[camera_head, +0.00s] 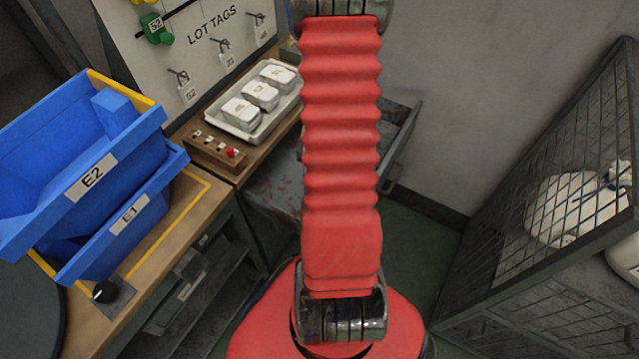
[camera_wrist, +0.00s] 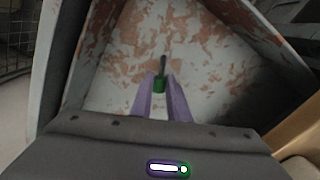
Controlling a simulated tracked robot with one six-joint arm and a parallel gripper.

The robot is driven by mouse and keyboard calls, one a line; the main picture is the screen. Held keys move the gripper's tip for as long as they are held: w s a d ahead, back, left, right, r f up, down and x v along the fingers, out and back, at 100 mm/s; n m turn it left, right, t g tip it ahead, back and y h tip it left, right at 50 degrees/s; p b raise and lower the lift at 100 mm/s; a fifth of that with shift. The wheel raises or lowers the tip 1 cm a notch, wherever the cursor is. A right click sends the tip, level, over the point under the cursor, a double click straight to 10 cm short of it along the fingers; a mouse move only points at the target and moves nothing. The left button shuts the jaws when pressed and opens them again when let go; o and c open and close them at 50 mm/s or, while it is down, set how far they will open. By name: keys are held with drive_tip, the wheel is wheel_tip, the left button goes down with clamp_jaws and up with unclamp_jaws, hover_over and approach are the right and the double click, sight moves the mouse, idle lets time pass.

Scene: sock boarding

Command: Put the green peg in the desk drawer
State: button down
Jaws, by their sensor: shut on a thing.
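The green peg (camera_wrist: 160,83) is held between the two purple fingers of my gripper (camera_wrist: 160,88) in the wrist view. A dark thin part of it sticks out beyond the fingertips. Past it lies the bare, worn inside of the desk drawer (camera_wrist: 115,55), with white paint and rust patches. The peg appears above or inside the drawer; its height over the floor is hard to tell. In the head view the drawer (camera_head: 402,145) is partly hidden behind my red arm, and my gripper and the peg are hidden.
Blue bins E2 (camera_head: 60,165) and E1 (camera_head: 135,235) stand on the desk at left. A mesh cage (camera_head: 560,260) stands at right.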

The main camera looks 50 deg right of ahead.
drive_tip(key=shift+f, duration=1.4)
drive_tip(key=shift+f, duration=2.1)
drive_tip(key=c, duration=1.7)
unclamp_jaws()
drive_tip(key=shift+r, duration=6.05)
